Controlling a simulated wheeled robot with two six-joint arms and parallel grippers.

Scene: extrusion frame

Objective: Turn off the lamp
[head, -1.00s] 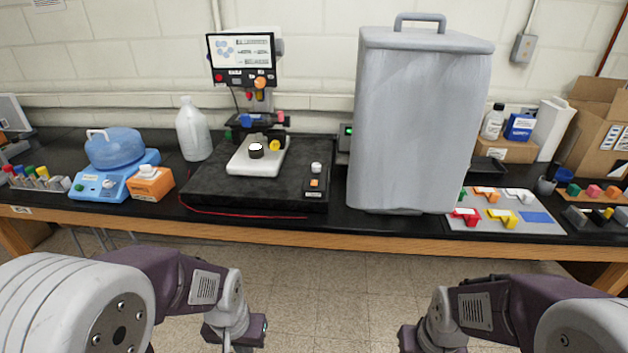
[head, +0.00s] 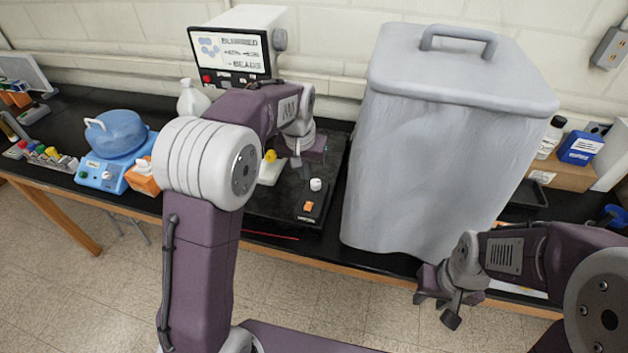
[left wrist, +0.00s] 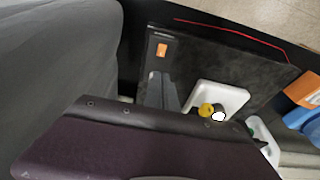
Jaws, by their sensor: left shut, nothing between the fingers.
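The microscope with a screen (head: 232,52) stands at the back of the bench. Its black base (head: 335,172) carries an orange rocker switch (head: 308,206) and a white knob (head: 316,184) at the front right. In the left wrist view, a bright white disc (left wrist: 218,117) shows over the white stage plate (left wrist: 232,100). My arm hides that disc in the head view. My left gripper (head: 303,172) is shut and empty above the base, behind the knob. In the left wrist view its fingers (left wrist: 161,76) point toward the orange switch (left wrist: 162,50). My right gripper (head: 436,308) is open and empty before the bench's front edge.
A tall grey covered bin (head: 440,140) stands close on the right of the base. A blue device (head: 105,172), an orange box (head: 142,176) and a white jug (head: 192,98) are on the left. A red cable (head: 270,235) runs along the base's front.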

